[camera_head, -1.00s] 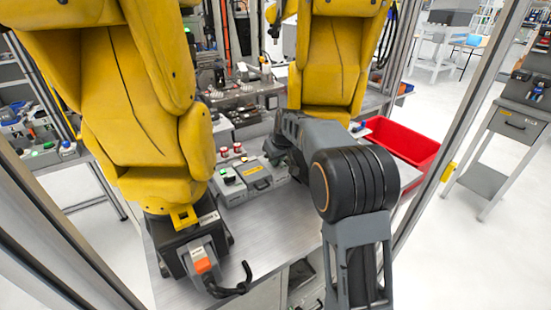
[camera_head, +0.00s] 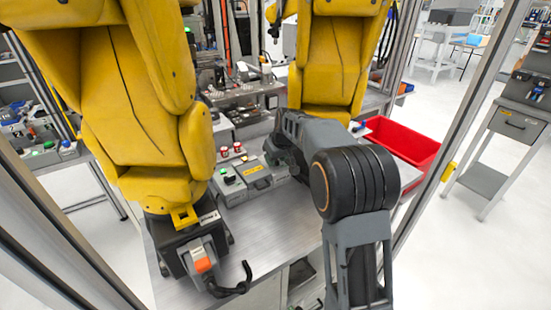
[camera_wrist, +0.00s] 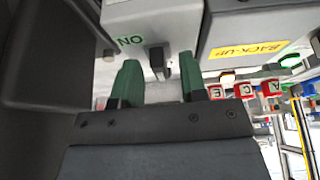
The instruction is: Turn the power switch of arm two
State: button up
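In the wrist view, a black switch knob (camera_wrist: 157,54) stands out from the face of a light grey box (camera_wrist: 178,27) marked with a green "ON". My gripper (camera_wrist: 159,66) is open, with one green finger on each side of the knob's line. The fingertips are close to the knob, but I cannot tell whether they touch it. In the head view my gripper (camera_head: 277,158) is at the right end of the grey control boxes, largely hidden by my own arm. The knob cannot be made out there.
A darker grey box (camera_wrist: 250,25) with a yellow "BACK-UP" label adjoins the switch box. Two yellow robot arms (camera_head: 150,110) (camera_head: 330,60) flank the bench (camera_head: 275,225). A red bin (camera_head: 412,155) stands at right.

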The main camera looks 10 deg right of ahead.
jog(key=v, duration=1.4)
jog(key=shift+p, duration=0.4)
jog(key=shift+f, duration=0.1)
notch_tip(320, 180, down, 5)
jog(key=s+m, duration=0.2)
jog(key=s+a+m+p, duration=0.1)
jog(key=s+p, duration=0.2)
jog(key=s, duration=0.9)
jog(key=s+a+h+p, duration=0.1)
jog(key=s+p, duration=0.2)
jog(key=s, duration=0.9)
jog(key=shift+a+f+m+g, duration=0.3)
jog(key=shift+f+m, duration=0.05)
jog(key=shift+m, duration=0.05)
jog(key=shift+o, duration=0.3)
